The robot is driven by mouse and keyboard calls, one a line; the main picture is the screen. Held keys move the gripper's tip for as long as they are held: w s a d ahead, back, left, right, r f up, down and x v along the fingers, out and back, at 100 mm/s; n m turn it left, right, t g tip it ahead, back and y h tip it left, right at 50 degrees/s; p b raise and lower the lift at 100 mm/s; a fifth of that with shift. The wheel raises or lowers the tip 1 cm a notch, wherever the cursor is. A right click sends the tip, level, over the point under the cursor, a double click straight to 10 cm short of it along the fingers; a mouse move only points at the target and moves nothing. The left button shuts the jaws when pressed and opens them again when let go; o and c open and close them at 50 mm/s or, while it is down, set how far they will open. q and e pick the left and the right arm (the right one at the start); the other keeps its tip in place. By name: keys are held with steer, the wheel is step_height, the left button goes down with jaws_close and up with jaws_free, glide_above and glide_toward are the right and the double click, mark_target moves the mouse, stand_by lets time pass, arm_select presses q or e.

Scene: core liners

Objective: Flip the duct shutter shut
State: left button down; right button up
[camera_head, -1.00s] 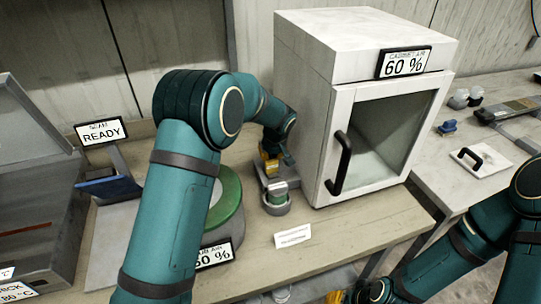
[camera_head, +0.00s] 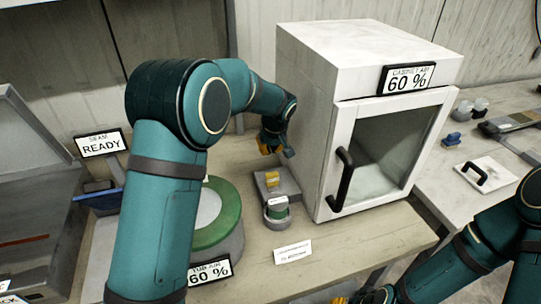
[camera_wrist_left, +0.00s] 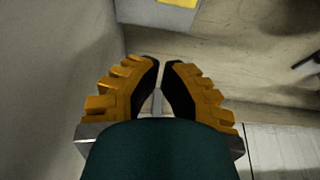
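A yellow patch (camera_wrist_left: 178,3), likely the tab, shows at that view's top edge.
The white cabinet (camera_head: 330,60) with a black door handle (camera_head: 343,180) stands close on the right. A green-rimmed round tub (camera_head: 228,215) is at the left, partly behind my left arm. A white card (camera_head: 293,252) lies in front. The bench front is mostly clear.

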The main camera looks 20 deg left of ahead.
arm_select(q)
steer(key=shift+v, duration=1.1)
arm_select(e)
steer(key=shift+w, duration=0.3)
arm_select(q)
steer(key=shift+w, duration=0.2)
steer(key=shift+r, duration=0.1)
arm_select(e)
steer(key=shift+r, duration=0.1)
